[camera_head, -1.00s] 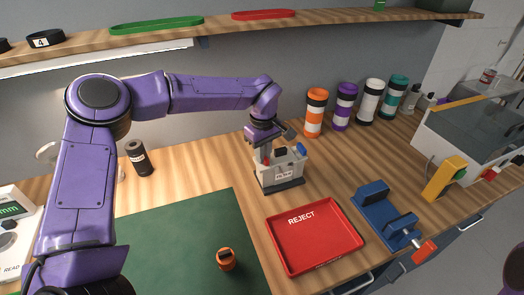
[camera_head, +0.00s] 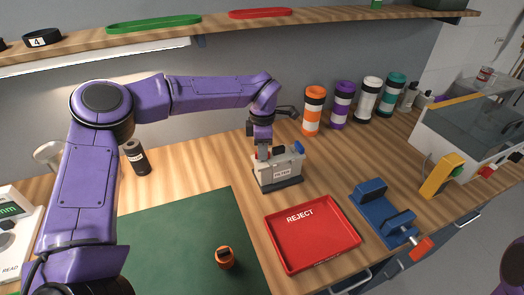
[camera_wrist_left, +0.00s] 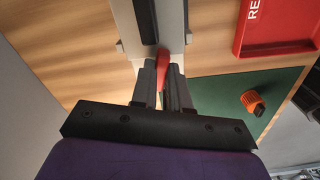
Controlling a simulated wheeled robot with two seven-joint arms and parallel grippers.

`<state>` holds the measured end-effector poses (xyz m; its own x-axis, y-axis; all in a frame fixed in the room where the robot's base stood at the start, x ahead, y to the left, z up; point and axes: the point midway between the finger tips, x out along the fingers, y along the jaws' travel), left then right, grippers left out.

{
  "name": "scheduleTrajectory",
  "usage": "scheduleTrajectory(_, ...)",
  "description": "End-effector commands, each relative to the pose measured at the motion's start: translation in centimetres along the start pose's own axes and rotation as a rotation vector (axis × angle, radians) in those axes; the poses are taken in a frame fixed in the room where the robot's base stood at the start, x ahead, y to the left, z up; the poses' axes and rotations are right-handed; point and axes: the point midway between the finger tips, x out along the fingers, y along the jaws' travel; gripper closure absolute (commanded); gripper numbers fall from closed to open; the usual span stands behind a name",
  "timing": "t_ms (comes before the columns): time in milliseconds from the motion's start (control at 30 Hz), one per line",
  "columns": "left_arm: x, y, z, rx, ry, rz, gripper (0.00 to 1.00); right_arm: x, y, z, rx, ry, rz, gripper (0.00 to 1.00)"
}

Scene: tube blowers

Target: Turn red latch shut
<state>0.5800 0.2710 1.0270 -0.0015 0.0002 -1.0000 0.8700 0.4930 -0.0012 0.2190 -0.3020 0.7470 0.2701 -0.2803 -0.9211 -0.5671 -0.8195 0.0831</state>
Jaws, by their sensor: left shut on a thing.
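The grey filter box (camera_head: 276,174), with a "FILTER" label, stands on a dark base on the wooden bench. A blue part (camera_head: 298,147) shows at its right end. My left gripper (camera_head: 263,154) points down at the left part of the box top. In the left wrist view the fingers (camera_wrist_left: 163,85) are shut around the red latch (camera_wrist_left: 162,62), whose rounded end shows between them. In the head view the fingers and wrist mostly hide the latch. My right gripper is not in view.
A red REJECT tray (camera_head: 276,248) lies in front of the box, with a blue vise-like fixture (camera_head: 388,218) to its right. Striped tubes (camera_head: 313,111) stand behind. An orange-and-black piece (camera_head: 225,258) sits on the green mat (camera_head: 165,240).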

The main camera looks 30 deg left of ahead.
Motion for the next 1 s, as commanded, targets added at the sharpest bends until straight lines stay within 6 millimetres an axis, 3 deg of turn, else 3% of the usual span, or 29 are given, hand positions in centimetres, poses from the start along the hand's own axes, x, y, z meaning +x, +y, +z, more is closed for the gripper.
scheduleTrajectory(400, -0.16, 0.44, 0.01, -0.266, -0.005, 0.005, 1.00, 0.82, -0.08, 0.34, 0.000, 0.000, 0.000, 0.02)
scheduleTrajectory(1000, -0.30, 0.56, -0.03, -0.345, -0.006, 0.006, 1.00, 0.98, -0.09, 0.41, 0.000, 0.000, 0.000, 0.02)
